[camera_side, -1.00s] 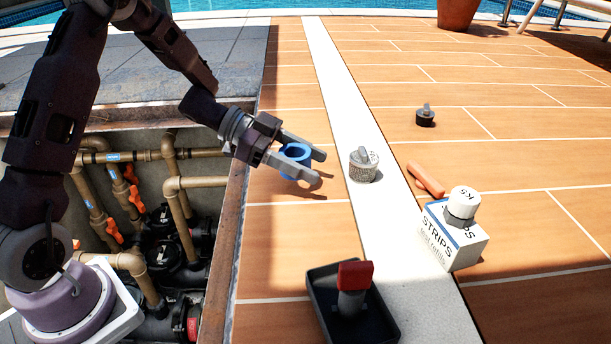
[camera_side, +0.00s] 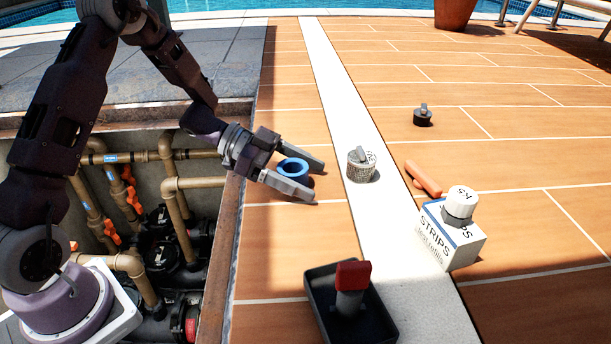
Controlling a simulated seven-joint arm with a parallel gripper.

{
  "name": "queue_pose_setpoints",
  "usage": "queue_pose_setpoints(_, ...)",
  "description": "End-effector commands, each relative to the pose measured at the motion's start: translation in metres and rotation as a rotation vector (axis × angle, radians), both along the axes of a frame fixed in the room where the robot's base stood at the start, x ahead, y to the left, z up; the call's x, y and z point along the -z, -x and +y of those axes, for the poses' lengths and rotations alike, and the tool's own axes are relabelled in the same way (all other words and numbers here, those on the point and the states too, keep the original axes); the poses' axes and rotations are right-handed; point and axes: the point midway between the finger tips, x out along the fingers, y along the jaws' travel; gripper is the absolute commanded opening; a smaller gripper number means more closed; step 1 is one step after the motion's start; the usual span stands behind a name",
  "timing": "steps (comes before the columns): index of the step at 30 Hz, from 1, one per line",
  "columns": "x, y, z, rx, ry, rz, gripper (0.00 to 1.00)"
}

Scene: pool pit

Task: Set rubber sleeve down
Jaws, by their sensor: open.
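The rubber sleeve, a short blue ring (camera_side: 293,167), is on the orange tile deck beside the pit, with its opening facing up. My gripper (camera_side: 318,182) is low over the deck and open, with one finger behind the sleeve and one in front of it. The near finger hides the sleeve's lower front. I cannot tell whether either finger touches it.
A grey knurled cap (camera_side: 361,165) stands on the white strip to the right. Further right are an orange stick (camera_side: 424,178), a white STRIPS box (camera_side: 449,238) with a white cap on it, and a black knob (camera_side: 422,116). A black tray (camera_side: 384,322) is in front. The open pipe pit lies left.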

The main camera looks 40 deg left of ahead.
Motion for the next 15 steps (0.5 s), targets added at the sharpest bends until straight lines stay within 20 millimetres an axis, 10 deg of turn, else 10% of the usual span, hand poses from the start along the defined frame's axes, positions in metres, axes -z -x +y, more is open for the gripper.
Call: queue_pose_setpoints(15,-0.043,0.047,0.094,-0.002,-0.001,-0.002,0.75)
